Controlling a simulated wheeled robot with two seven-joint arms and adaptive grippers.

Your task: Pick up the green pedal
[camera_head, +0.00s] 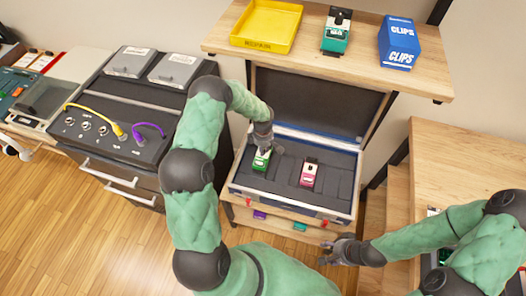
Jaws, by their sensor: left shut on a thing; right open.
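The green pedal (261,160) stands in the left part of the open case (288,203), which has a grey foam-like inside. My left gripper (264,146) reaches down into the case from above and is shut on the green pedal's upper end. Whether the pedal is clear of the case floor cannot be told. My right gripper (332,252) is open and empty, low in front of the case's right corner.
A pink pedal (309,174) sits in the case to the right. The shelf (360,66) above holds a yellow tray (266,26), a teal pedal (336,35) and a blue CLIPS box (399,43). A dark cabinet (115,115) with cables stands left. Wooden steps are at right.

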